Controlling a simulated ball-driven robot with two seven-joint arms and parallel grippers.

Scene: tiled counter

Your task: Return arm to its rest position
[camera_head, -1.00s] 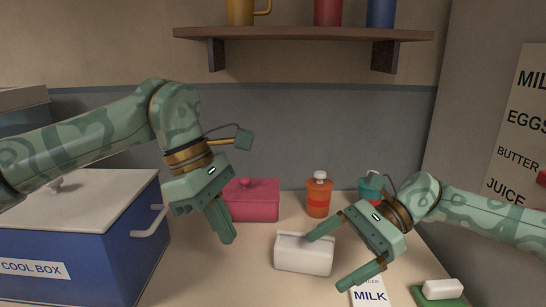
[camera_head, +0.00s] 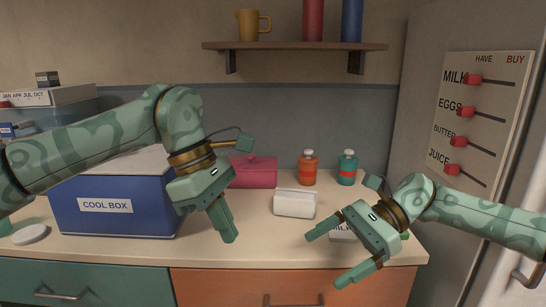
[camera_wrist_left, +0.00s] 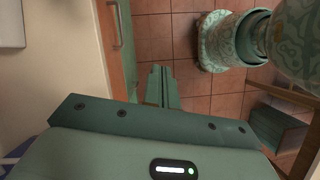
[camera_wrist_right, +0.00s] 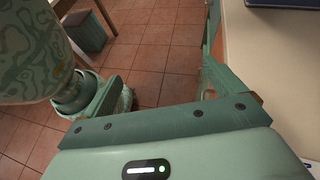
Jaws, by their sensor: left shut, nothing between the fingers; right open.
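My left gripper (camera_head: 226,232) is shut and empty, pointing down in front of the counter scene. Its closed fingers also show in the left wrist view (camera_wrist_left: 162,86), over the floor tiles. My right gripper (camera_head: 336,256) is open and empty, with its fingers spread toward the lower left. It overlaps the milk carton (camera_head: 342,237) in the head view and partly hides it. In the right wrist view one finger (camera_wrist_right: 226,76) shows beside the counter edge. Both arms are bent at the wrist and hold nothing.
On the counter (camera_head: 250,243) stand a blue cool box (camera_head: 120,215), a pink box (camera_head: 258,172), a white container (camera_head: 294,204), an orange bottle (camera_head: 308,171) and a teal bottle (camera_head: 347,172). A shelf (camera_head: 290,47) hangs above. A list board (camera_head: 485,120) is right.

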